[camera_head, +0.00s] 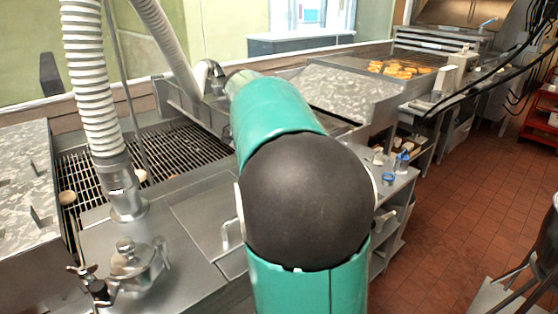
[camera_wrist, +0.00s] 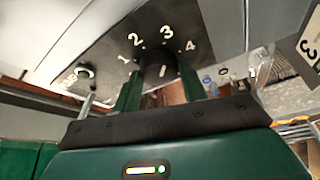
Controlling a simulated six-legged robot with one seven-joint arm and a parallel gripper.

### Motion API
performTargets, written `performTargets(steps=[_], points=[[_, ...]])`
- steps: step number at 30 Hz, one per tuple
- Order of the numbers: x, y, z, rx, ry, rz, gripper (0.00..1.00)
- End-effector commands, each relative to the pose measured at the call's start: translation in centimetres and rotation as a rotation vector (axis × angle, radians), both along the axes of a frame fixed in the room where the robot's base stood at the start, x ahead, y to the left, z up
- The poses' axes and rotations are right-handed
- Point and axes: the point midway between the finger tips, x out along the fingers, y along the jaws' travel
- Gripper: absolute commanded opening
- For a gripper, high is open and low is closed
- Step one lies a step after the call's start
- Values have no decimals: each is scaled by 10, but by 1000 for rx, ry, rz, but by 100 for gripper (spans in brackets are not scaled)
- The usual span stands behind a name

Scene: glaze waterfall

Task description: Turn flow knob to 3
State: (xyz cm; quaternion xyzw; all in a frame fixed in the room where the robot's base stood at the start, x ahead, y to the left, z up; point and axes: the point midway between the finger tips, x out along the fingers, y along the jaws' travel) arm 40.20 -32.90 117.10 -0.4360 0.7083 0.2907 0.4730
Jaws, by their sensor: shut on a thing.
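The flow knob (camera_wrist: 157,58) is dark and round, on a grey metal panel with white numbers 1, 2, 3 and 4 arched around its far side in the wrist view. A short white mark shows on its near part; which number it points at I cannot tell. My gripper (camera_wrist: 160,77) has its two green fingers on either side of the knob, shut on it. In the head view my green arm with its black joint fills the middle and hides the gripper and the knob.
Another round knob (camera_wrist: 85,71) sits left on the same panel. The head view shows a metal conveyor line with a dark grate (camera_head: 95,160), a ribbed hose (camera_head: 92,85) and golden pieces (camera_head: 398,69) farther back.

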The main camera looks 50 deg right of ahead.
Motion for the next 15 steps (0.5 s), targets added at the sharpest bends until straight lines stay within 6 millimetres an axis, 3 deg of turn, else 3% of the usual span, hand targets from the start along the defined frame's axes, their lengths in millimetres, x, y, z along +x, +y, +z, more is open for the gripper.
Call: performTargets(steps=[15], points=[[0,0,-1,1,0,-37,20]])
